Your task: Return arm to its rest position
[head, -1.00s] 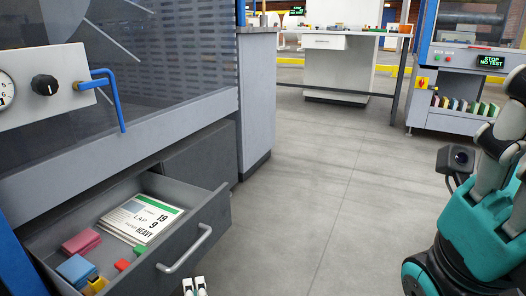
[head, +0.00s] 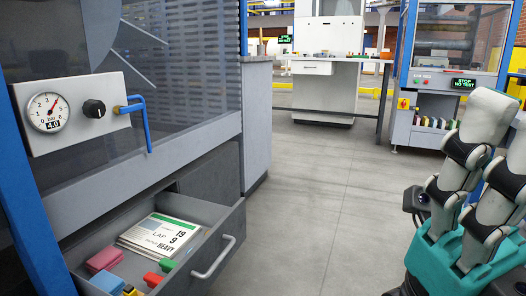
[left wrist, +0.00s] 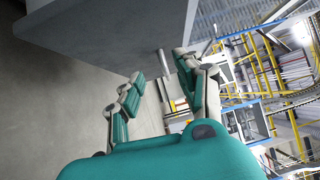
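My right arm ends in a teal and pale grey gripper (head: 488,165) at the right edge of the head view. Two of its jointed fingers point upward, and nothing shows between them; the opposing side is hidden or out of frame. My left gripper is outside the head view. In the left wrist view, my left gripper (left wrist: 172,88) has its fingers apart with nothing between them. A large grey surface (left wrist: 110,25) lies beyond the fingers at the top of that view.
An open drawer (head: 235,228) at lower left holds a card stack (head: 160,232) and several coloured blocks. Above it are a gauge (head: 47,112), a black knob (head: 94,108) and a blue lever (head: 143,120). Grey floor (head: 300,220) lies clear ahead, toward a workbench (head: 340,59) and a machine (head: 440,85).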

